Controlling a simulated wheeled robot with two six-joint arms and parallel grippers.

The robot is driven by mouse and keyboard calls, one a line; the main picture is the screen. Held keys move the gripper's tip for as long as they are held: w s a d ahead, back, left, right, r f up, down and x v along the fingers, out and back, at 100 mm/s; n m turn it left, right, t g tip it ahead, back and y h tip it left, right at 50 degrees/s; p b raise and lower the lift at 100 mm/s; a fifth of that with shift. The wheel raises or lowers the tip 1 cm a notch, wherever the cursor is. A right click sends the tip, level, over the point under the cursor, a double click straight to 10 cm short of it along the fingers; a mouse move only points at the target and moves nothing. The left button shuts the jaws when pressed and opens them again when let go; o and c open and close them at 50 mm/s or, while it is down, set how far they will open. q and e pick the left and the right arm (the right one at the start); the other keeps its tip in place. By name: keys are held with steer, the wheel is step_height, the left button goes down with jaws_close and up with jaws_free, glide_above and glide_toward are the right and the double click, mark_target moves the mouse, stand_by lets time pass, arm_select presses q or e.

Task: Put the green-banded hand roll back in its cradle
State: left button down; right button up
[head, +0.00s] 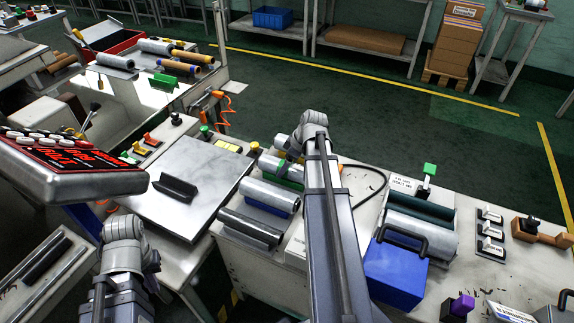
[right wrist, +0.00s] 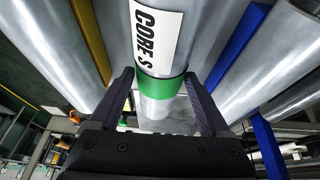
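The green-banded hand roll (right wrist: 160,88) is silver with a white label reading "CORE S". In the right wrist view its green band lies between the two fingertips of my right gripper (right wrist: 160,76), which meet both sides with no clear gap. In the head view the roll (head: 268,163) shows on the middle bench, left of my right gripper (head: 290,160), whose wrist and arm hide part of it. I cannot tell how far it is lifted. A separate cradle for it is not clear. My left gripper (head: 126,228) is low at the left, its fingers hidden.
A blue box (head: 395,272) stands right of my right arm. A red-lettered display (head: 75,160) hangs near my left arm.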

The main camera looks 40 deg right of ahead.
steer(key=shift+o, duration=1.3)
steer(key=p+v, duration=0.7)
steer(key=v, duration=0.1)
steer(key=shift+f, duration=0.15)
